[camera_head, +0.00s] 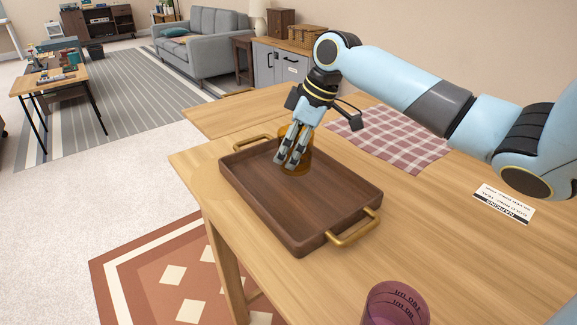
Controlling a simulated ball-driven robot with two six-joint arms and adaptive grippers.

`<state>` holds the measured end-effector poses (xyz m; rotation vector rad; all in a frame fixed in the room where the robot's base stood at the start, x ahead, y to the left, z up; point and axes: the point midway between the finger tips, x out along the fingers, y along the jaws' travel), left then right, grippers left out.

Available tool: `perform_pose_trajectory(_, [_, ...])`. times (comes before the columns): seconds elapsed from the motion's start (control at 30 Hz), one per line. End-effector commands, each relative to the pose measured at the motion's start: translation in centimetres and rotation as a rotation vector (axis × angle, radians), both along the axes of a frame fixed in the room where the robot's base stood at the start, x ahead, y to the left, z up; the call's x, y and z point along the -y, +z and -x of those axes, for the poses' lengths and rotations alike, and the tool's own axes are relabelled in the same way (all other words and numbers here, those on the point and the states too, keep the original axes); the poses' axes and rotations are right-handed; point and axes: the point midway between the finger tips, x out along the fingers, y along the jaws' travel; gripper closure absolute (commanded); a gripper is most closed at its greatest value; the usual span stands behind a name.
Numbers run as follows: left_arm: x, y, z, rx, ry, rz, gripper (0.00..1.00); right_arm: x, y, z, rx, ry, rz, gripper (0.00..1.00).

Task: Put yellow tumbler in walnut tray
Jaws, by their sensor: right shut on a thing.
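The walnut tray (257,205) lies on the wooden table, with a gold handle at each end. My right gripper (290,160) points down over the far part of the tray and is shut on the yellow tumbler (302,168). The tumbler is amber and see-through, and my fingers hide much of it. It appears within the tray's outline near the far right wall; I cannot tell whether its base touches the tray floor. My left gripper is not in view.
A purple tumbler (396,304) stands at the table's near edge. A checked cloth (390,140) and a napkins label card (504,204) lie to the right on the table (450,260). The tray's left and near parts are empty. A sofa and a low table stand far behind.

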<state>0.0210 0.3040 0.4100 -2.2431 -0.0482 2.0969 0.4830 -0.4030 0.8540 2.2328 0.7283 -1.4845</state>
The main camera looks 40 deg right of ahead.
Motion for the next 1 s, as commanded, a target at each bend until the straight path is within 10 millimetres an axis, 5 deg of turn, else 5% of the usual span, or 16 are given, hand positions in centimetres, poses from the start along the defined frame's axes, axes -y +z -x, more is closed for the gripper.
perform_pose_trajectory(0.4, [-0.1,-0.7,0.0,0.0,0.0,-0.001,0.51,-0.8,-4.3,0.3,-0.002,-0.001,-0.001,0.69])
perform_pose_trajectory(0.6, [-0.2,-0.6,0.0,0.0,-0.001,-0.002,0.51,-0.8,-4.5,0.2,0.0,0.0,0.001,0.69])
perform_pose_trajectory(0.63, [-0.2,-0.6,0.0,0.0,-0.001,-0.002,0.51,-0.8,-4.5,0.3,-0.002,-0.001,0.001,0.27])
perform_pose_trajectory(0.83, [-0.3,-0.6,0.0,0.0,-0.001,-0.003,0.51,-0.7,-4.5,0.3,-0.002,-0.001,0.001,0.01])
perform_pose_trajectory(1.0, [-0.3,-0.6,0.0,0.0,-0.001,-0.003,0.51,-0.7,-4.5,0.3,-0.001,0.0,0.002,0.0])
